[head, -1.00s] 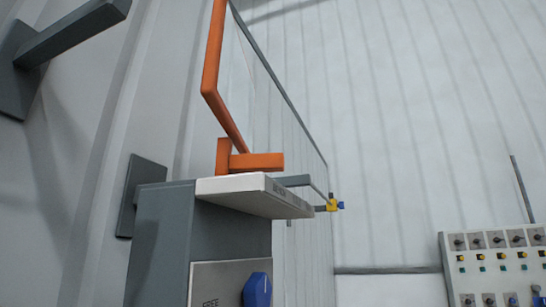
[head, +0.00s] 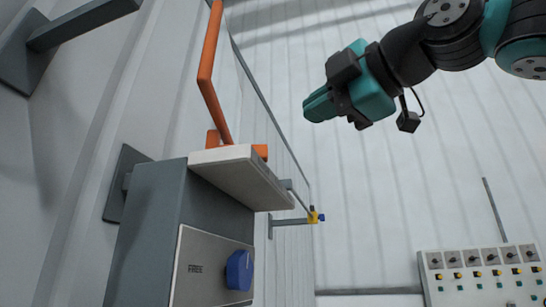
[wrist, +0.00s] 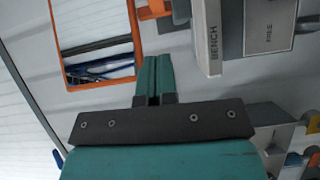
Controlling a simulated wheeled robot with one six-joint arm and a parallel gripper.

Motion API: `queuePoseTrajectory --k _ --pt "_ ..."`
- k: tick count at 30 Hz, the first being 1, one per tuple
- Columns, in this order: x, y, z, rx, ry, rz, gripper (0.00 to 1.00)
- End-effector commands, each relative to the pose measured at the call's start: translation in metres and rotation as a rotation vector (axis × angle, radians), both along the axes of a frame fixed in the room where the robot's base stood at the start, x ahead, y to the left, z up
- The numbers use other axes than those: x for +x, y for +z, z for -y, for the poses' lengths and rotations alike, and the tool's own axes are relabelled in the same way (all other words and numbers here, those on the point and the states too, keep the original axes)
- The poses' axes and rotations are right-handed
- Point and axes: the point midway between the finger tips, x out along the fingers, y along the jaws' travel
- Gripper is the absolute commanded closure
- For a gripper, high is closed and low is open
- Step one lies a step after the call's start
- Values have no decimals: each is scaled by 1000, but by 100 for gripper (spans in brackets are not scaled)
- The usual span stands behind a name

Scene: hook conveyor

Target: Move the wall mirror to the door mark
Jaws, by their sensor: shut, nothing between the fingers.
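The wall mirror has an orange frame (wrist: 137,35) around a reflective face in the wrist view, at the upper left. In the head view I take the tall bent orange bar (head: 208,72) for its frame, seen nearly edge-on above a white plate. My gripper (head: 312,107) is in the upper right of the head view, apart from the mirror and to its right. Its teal fingers (wrist: 152,60) are shut and empty in the wrist view, with their tips near the frame's lower right corner in the picture. I see no mark reading door.
A white plate (head: 240,170) lettered BENCH in the wrist view tops a grey box (head: 150,220) with a FREE panel and blue knob (head: 239,270). A rail with a yellow fitting (head: 313,216) runs behind. A switch panel (head: 480,275) stands lower right.

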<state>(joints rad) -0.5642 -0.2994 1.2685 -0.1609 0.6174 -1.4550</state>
Motion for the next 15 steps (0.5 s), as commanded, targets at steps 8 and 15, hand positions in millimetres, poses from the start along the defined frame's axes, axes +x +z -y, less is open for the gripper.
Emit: queuePoseTrajectory --k 8,15 --pt "10 16 -10 -7 4 32 100" --pt "41 14 -37 -10 2 29 100"
